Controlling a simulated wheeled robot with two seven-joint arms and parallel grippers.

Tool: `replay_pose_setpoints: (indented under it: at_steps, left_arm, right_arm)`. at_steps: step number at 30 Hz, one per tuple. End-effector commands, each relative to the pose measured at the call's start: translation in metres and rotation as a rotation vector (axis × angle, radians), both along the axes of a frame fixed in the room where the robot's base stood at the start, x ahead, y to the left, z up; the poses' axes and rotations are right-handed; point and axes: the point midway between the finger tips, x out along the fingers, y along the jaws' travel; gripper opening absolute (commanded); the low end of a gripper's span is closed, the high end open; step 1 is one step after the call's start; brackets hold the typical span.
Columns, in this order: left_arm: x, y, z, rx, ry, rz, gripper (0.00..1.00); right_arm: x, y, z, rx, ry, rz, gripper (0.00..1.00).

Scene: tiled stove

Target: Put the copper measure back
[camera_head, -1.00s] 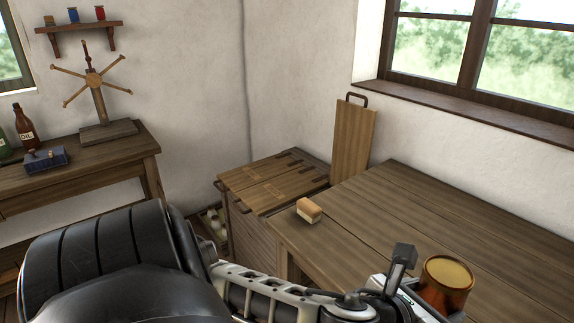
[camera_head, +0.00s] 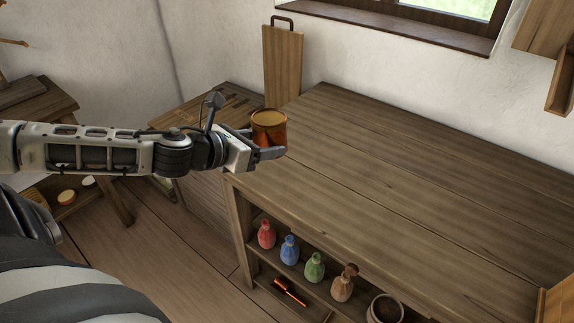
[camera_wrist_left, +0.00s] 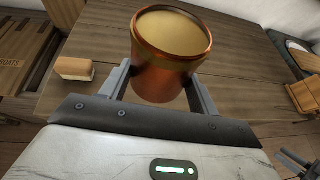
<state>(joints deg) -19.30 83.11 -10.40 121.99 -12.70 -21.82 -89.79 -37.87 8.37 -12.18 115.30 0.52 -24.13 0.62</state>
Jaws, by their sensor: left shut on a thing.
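The copper measure (camera_head: 269,128) is a shiny orange-brown cup with a pale yellowish top. My left gripper (camera_head: 270,150) is shut on it and holds it upright near the left end of the wooden table (camera_head: 400,170). In the left wrist view the measure (camera_wrist_left: 165,78) sits between the two fingers (camera_wrist_left: 155,90). I cannot tell from the pictures how far it is above the tabletop.
The tabletop is largely clear. A small tan-and-white block (camera_wrist_left: 74,69) lies on it in the left wrist view. Several coloured bottles (camera_head: 314,267) and a brush (camera_head: 289,292) are on the shelf below. A wooden board (camera_head: 283,65) stands behind.

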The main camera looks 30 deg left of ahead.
Motion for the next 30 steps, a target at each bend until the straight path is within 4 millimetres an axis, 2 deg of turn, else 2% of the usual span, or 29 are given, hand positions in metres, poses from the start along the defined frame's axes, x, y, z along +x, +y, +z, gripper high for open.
replay_pose_setpoints:
  at_steps: [15,30]
  left_arm:
    - [-0.004,0.018,-0.003,0.001,-0.002,-0.068,0.31]
    - [-0.019,0.065,-0.004,0.008,-0.023,-0.214,0.31]
  right_arm:
    - [0.001,0.0,0.003,0.003,-0.004,-0.004,0.34]
    - [0.004,0.0,0.008,0.002,-0.013,-0.005,0.34]
